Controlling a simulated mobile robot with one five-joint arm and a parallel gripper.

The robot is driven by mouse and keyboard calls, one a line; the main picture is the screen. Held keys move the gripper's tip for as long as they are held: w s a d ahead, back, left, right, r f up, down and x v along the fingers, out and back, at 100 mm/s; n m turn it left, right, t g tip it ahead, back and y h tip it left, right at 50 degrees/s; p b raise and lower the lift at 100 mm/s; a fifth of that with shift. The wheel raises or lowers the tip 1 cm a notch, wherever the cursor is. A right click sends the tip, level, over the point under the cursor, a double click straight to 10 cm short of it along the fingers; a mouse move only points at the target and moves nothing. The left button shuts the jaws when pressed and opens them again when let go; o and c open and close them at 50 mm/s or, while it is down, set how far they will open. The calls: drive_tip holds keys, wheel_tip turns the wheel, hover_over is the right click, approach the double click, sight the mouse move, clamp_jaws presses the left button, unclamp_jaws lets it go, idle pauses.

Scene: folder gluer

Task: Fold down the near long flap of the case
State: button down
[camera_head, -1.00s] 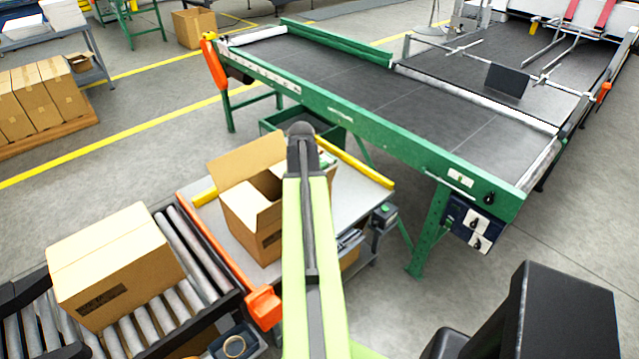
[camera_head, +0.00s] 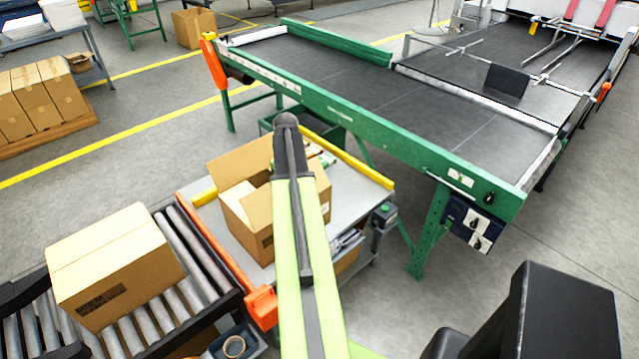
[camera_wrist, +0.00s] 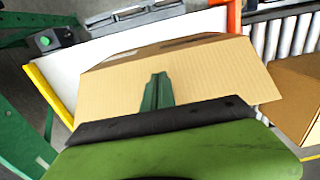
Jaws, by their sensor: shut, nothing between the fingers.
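The open cardboard case (camera_head: 245,232) stands on the grey worktable, partly behind my arm. One flap (camera_head: 238,163) stands up at its far side in the head view. In the wrist view a broad plain cardboard panel (camera_wrist: 215,75) of the case fills the middle, with dark print past its upper edge. I cannot tell for sure whether this panel is the near long flap. My gripper (camera_wrist: 158,78) is shut and empty, its dark green fingers over the panel; whether they touch it is unclear. The head view hides the gripper behind my arm.
A closed carton (camera_head: 115,265) sits on the roller conveyor (camera_head: 205,260) at left. An orange stop (camera_head: 261,306) is at the worktable's near corner. A yellow rail (camera_head: 360,172) edges its far side, and a button box (camera_head: 384,213) is at right. The green-framed belt (camera_head: 380,95) stands behind.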

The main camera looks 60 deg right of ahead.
drive_tip(key=shift+w+d+f+b, duration=0.2)
drive_tip(key=shift+w+f+b, duration=0.05)
drive_tip(key=shift+w, duration=0.35)
drive_tip(key=shift+w+d+f+b, duration=0.2)
drive_tip(key=shift+w+f+b, duration=0.05)
drive_tip(key=shift+w, duration=0.35)
drive_tip(key=shift+w+d+f+b, duration=0.3)
drive_tip(key=shift+w+f+b, duration=0.4)
drive_tip(key=shift+f+b, duration=0.1)
drive_tip(key=shift+w, duration=0.25)
drive_tip(key=shift+w+d+f+b, duration=0.25)
drive_tip(key=shift+w+f+b, duration=0.4)
drive_tip(key=shift+f+b, duration=0.3)
